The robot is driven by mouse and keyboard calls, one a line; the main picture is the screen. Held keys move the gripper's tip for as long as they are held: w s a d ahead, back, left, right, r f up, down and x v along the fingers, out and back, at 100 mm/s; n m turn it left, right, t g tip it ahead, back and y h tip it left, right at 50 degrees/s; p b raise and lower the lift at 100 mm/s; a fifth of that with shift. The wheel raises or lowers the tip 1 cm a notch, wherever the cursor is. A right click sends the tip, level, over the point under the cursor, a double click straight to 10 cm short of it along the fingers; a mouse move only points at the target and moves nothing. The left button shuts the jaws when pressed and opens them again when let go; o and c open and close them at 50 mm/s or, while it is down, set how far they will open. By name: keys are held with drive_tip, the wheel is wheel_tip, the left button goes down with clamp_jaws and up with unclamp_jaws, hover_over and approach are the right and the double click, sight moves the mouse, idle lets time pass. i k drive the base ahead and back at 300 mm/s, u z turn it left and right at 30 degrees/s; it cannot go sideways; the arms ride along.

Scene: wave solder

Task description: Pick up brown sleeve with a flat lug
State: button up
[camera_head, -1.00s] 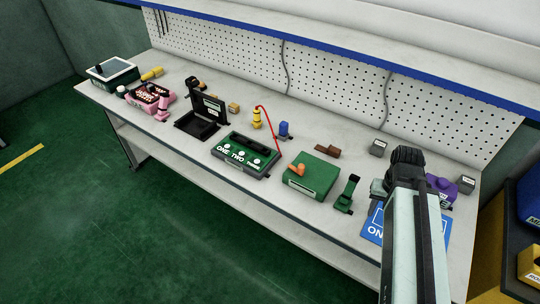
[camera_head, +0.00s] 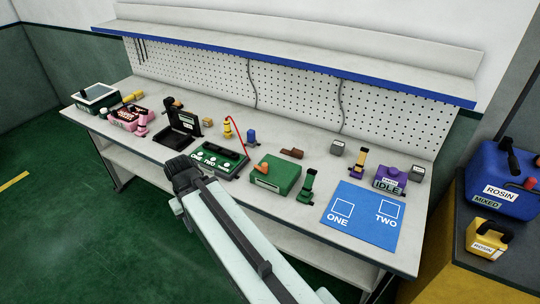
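The brown sleeve (camera_head: 292,153) lies on the white workbench (camera_head: 318,164), just behind the green box (camera_head: 275,178). It looks like a small, low brown piece; its lug is too small to make out. My arm comes in from the bottom of the view and ends at a dark joint in front of the bench, left of the sleeve and well apart from it. A grey part beside that joint may belong to my gripper (camera_head: 176,206), but no fingertips can be made out. Nothing visible touches the sleeve.
A blue mat (camera_head: 362,228) marked ONE and TWO lies at the bench's right. A green stand (camera_head: 308,186) is right of the green box. A grey block (camera_head: 337,147) sits right of the sleeve. A black-and-green panel (camera_head: 219,160) and red cable are left.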

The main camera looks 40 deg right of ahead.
sight(297, 153)
drive_tip(key=u, duration=0.1)
drive_tip(key=i, duration=1)
drive_tip(key=z, duration=0.05)
